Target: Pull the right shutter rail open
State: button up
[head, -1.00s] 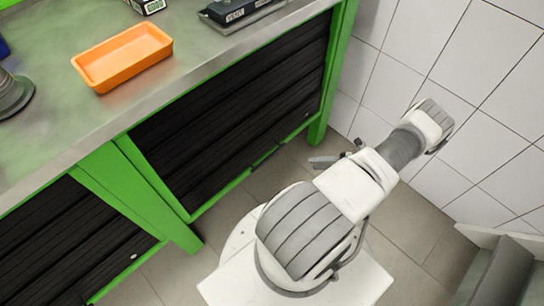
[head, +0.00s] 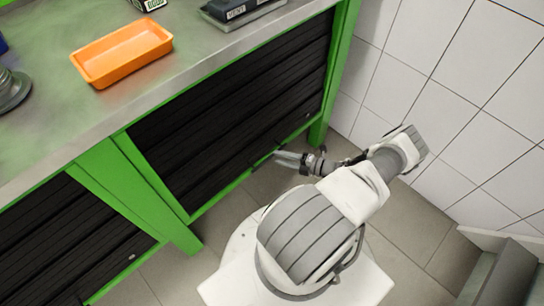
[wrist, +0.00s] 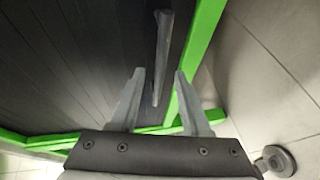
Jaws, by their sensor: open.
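The right shutter (head: 235,110) is a black slatted panel in a green frame under the bench. It looks closed, its slats reaching down to the bottom frame edge. Its rail (wrist: 163,45) is a thin dark grey bar standing out near the lower edge of the slats. My gripper (head: 280,158) is low in front of the shutter, near the rail's place. In the wrist view my gripper (wrist: 159,72) is open, and the rail runs between its two fingers in the picture. I cannot tell whether the rail is at fingertip depth, and I see no contact.
A green frame bar (wrist: 195,50) runs close to the right finger. A second black shutter (head: 65,240) is at the lower left. An orange tray (head: 122,53) stands on the metal bench top. A white tiled wall (head: 440,110) is at the right. Floor lies below.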

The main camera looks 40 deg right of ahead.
aim_at(272, 155)
jog(key=shift+x, duration=2.1)
grip_shut()
